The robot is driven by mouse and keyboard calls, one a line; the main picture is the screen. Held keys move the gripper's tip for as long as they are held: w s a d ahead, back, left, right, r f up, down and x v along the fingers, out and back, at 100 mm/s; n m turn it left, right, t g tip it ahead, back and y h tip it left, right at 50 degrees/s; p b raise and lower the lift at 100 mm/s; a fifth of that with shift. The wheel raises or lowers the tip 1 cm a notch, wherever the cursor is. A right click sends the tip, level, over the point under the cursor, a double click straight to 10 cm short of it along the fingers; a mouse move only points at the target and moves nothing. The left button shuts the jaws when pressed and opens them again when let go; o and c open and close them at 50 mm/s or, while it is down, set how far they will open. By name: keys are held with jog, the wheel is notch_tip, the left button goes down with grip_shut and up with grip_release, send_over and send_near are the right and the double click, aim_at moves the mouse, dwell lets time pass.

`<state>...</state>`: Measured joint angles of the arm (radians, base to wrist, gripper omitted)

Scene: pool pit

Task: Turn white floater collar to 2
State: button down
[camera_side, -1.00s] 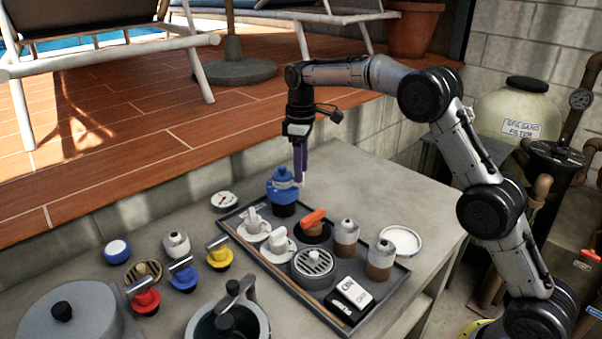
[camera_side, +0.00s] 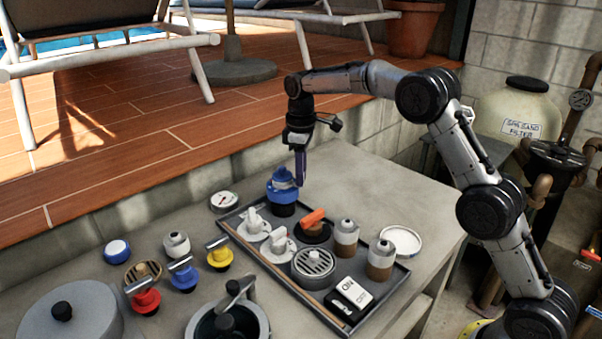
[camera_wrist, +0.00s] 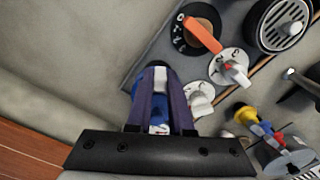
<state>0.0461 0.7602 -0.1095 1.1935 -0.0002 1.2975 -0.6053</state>
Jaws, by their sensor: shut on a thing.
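A blue floater (camera_side: 283,196) with a pale band near its top and a dark base stands upright at the back-left end of the tray. My gripper (camera_side: 300,184) points down at its upper part. In the wrist view, my gripper's two purple fingers (camera_wrist: 165,98) are shut on a blue and white part (camera_wrist: 158,128) of the floater, which they mostly hide. I cannot read any number on its collar. Two white knobs on white dials stand beside it, a nearer one (camera_wrist: 200,98) and a farther one (camera_wrist: 232,68).
An orange-handled knob (camera_side: 314,217), two bottles, a round grille (camera_side: 314,263) and a black-and-white box (camera_side: 352,296) share the tray (camera_side: 285,283). Red, blue and yellow handled pieces stand left of the tray.

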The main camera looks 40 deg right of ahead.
jog(key=shift+a+m, duration=0.1)
jog(key=shift+m, duration=0.2)
jog(key=c, duration=0.8)
grip_release()
jog(key=shift+r, duration=0.1)
notch_tip(320, 180, up, 14)
jog(key=shift+f, duration=0.2)
